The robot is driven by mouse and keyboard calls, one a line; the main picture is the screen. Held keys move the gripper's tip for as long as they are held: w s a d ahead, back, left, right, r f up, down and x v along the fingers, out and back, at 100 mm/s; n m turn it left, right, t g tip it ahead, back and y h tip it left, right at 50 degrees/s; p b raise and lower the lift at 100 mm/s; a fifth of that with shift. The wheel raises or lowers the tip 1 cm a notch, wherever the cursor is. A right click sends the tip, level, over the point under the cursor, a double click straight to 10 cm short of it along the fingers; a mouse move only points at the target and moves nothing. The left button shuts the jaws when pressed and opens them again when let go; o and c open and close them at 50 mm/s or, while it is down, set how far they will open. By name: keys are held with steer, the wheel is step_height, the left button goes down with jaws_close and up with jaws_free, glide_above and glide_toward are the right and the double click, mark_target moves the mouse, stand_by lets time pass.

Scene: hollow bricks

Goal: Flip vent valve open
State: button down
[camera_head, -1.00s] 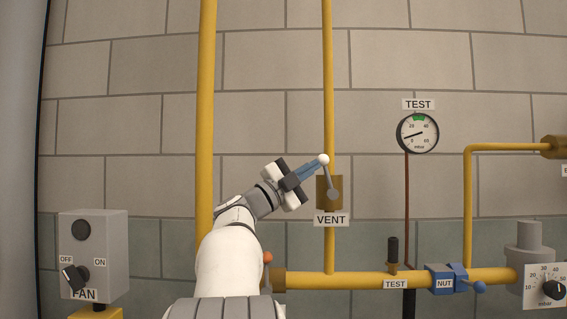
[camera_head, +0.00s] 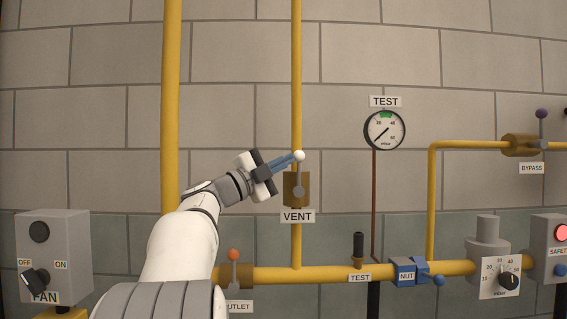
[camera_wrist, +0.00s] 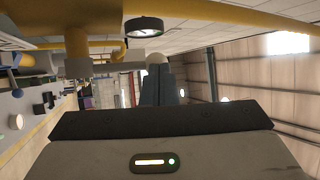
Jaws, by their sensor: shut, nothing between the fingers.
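The vent valve (camera_head: 290,190) is a brass block on a thin vertical yellow pipe, just above the VENT label (camera_head: 297,217). Its grey lever (camera_head: 299,174) stands about upright, nearly in line with the pipe, with a white ball knob (camera_head: 299,156) on top. My gripper (camera_head: 294,159) reaches in from the left with its blue-grey fingers shut and empty. The fingertips are at the knob's left side and seem to touch it. In the wrist view the shut fingers (camera_wrist: 161,84) point at the pale knob (camera_wrist: 158,57), which partly shows beyond their tips.
A thick vertical yellow pipe (camera_head: 171,100) stands behind my arm. A TEST gauge (camera_head: 384,130) hangs to the right. The outlet valve's orange knob (camera_head: 233,254) is close to my arm, below. The wall right of the vent lever is clear up to the gauge.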

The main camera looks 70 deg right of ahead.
steer(key=v, duration=0.7)
steer(key=shift+w+a, duration=0.2)
steer(key=shift+a, duration=0.15)
steer(key=shift+f, duration=0.1)
